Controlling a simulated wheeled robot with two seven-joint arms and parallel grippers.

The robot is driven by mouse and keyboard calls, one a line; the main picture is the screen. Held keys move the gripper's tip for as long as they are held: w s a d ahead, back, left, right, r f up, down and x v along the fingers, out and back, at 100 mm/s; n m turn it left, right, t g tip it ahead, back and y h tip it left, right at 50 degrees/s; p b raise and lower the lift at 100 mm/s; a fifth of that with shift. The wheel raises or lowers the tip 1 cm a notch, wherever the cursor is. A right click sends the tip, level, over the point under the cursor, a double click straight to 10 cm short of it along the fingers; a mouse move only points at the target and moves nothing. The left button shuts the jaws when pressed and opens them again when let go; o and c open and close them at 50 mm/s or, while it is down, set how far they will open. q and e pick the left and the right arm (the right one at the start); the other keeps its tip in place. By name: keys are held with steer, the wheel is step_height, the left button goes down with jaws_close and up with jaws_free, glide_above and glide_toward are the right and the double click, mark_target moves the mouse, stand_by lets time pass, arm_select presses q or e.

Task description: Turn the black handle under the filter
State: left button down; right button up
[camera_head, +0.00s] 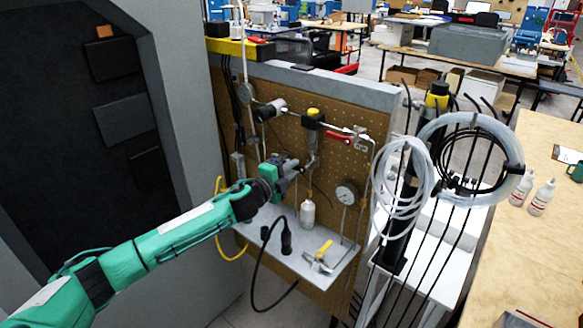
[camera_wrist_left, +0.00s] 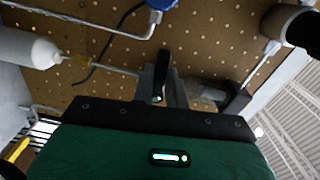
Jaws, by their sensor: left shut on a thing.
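My left gripper (camera_head: 297,168) reaches in from the left to the pegboard panel. In the left wrist view the fingers (camera_wrist_left: 161,90) are shut on a slim black handle (camera_wrist_left: 163,66), whose end stands out past the fingertips. The filter (camera_head: 312,118), a black block with a yellow top and a metal lower part, sits on the panel above and slightly right of the gripper. In the head view the handle is hidden by the gripper. My right gripper is in neither view.
A red-handled valve (camera_head: 339,137) and a pressure gauge (camera_head: 346,193) are right of the gripper. A white bottle (camera_head: 307,214) hangs below. A grey shelf (camera_head: 340,262) holds a black plug and a yellow-handled part. Coiled clear tubes (camera_head: 401,184) hang at the right.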

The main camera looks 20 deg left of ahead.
arm_select(q)
steer(key=shift+r+m, duration=0.2)
steer(key=shift+m, duration=0.4)
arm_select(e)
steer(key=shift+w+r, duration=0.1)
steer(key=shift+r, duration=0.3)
arm_select(q)
steer(key=shift+p, duration=0.3)
steer(key=c, duration=1.4)
jaws_free()
